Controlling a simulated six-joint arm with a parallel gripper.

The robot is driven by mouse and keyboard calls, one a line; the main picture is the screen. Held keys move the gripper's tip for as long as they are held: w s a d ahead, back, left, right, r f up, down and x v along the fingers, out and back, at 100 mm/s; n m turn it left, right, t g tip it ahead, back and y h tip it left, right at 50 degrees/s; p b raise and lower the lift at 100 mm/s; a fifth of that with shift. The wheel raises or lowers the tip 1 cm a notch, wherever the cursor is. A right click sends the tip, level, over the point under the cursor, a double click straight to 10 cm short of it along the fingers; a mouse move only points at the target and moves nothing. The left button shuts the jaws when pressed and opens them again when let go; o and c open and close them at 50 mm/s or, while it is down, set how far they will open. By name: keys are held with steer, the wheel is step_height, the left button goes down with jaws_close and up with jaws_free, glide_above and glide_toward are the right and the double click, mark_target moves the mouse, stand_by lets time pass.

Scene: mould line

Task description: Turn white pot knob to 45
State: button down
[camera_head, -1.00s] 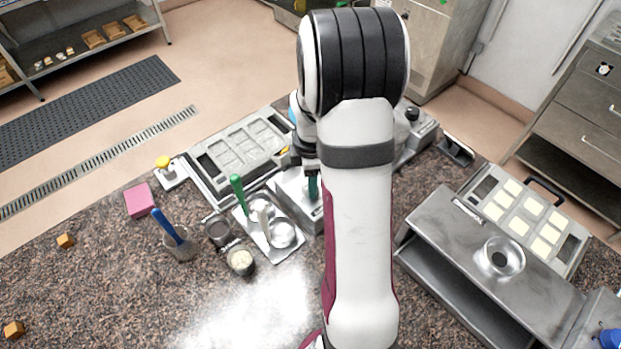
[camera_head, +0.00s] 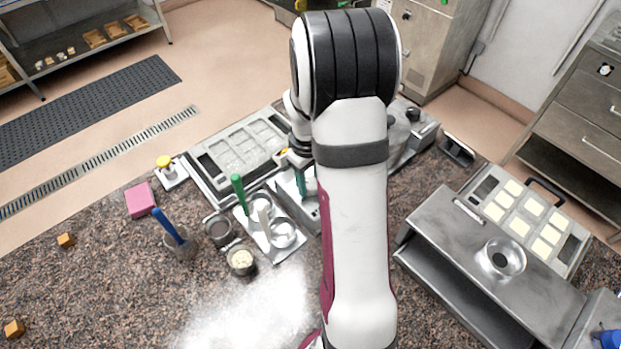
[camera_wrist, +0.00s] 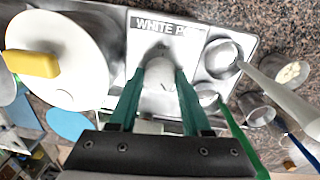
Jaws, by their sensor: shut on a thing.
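The white pot knob (camera_wrist: 160,72) is a pale round knob on a metal control box (camera_wrist: 152,104), beside a label (camera_wrist: 165,24) reading "WHITE P…", its end hidden. My gripper (camera_wrist: 158,78) has green fingers, one on each side of the knob, and is shut on it. In the head view my gripper (camera_head: 301,184) is partly visible left of my arm, over the box (camera_head: 311,212), and the knob is hidden there. I cannot read a dial scale or the knob's setting in either view.
A white round lid (camera_wrist: 88,75) with a yellow handle is left of the box in the wrist view. A metal tray with round cups (camera_head: 272,238) and a green-handled tool (camera_head: 238,193) stand close by. A mould (camera_head: 238,155) lies behind, a steel stand (camera_head: 470,245) to the right.

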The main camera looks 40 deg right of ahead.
steer(key=m, duration=0.6)
steer(key=shift+w, duration=0.1)
steer(key=m, duration=0.6)
steer(key=shift+d+m, duration=0.1)
steer(key=shift+m, duration=0.2)
stand_by(0.3)
steer(key=shift+c, duration=1.8)
jaws_free()
steer(key=shift+g, duration=0.3)
step_height(320, 180, up, 16)
steer(key=shift+w+a, duration=0.25)
steer(key=shift+w, duration=0.05)
steer(key=shift+f, duration=0.15)
